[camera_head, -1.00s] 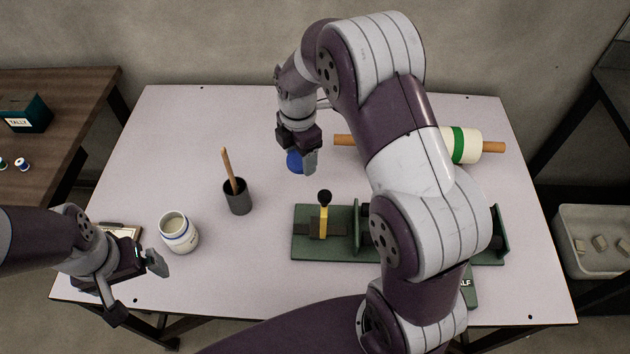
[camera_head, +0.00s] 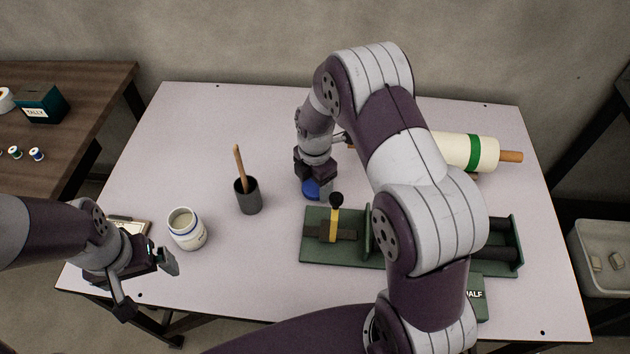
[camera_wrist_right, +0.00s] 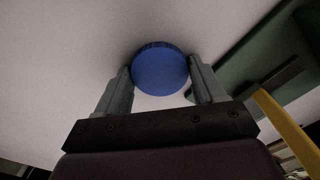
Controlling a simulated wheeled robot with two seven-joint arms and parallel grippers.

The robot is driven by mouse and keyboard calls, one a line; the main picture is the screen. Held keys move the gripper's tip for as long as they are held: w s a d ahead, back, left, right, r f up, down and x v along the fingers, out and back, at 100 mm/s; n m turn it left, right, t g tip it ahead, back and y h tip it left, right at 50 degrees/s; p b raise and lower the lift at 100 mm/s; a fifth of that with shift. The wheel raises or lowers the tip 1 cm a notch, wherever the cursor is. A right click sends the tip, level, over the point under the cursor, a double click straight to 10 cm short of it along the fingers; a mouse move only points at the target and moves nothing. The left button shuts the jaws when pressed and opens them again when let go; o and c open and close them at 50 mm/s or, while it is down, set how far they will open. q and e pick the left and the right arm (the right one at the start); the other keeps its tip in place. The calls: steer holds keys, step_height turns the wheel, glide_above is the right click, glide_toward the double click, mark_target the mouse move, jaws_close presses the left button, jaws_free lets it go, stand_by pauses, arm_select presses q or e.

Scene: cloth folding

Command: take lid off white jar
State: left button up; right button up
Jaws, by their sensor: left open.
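The white jar (camera_head: 187,232) with blue bands stands upright at the left of the table, and its top looks open. The round blue lid (camera_head: 311,189) is at the fingertips of my right gripper (camera_head: 314,186), over the middle of the table. In the right wrist view the lid (camera_wrist_right: 160,70) sits between the two fingers, with their tips at its sides. Whether it touches the table is unclear. My left gripper (camera_head: 148,281) is open and empty, in front and to the left of the jar, apart from it.
A dark cup (camera_head: 248,200) with a wooden stick stands between jar and lid. A green fixture (camera_head: 318,248) with a black-knobbed yellow lever lies just in front of the lid. A cream roller (camera_head: 465,153) with a green band lies at the back right. Open table (camera_head: 200,130) lies back left.

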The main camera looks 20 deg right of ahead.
mark_target(317, 191)
steer(key=shift+o, duration=1.3)
steer(key=shift+r, duration=0.1)
step_height(317, 191, up, 12)
steer(key=p, duration=0.1)
steer(key=s+r+m+p, duration=0.2)
steer(key=s+m, duration=0.2)
steer(key=m, duration=0.3)
steer(key=s+r+m+p, duration=0.2)
steer(key=s+m, duration=0.2)
steer(key=m, duration=0.2)
steer(key=s+r+m+p, duration=0.3)
steer(key=s+m, duration=0.1)
steer(key=m, duration=0.3)
steer(key=shift+a+m+t, duration=0.15)
steer(key=shift+m+t, duration=0.15)
steer(key=shift+t, duration=0.1)
steer(key=s+r+m+p, duration=0.1)
steer(key=s+r+p, duration=0.2)
steer(key=s+r, duration=0.1)
steer(key=shift+r+t, duration=0.3)
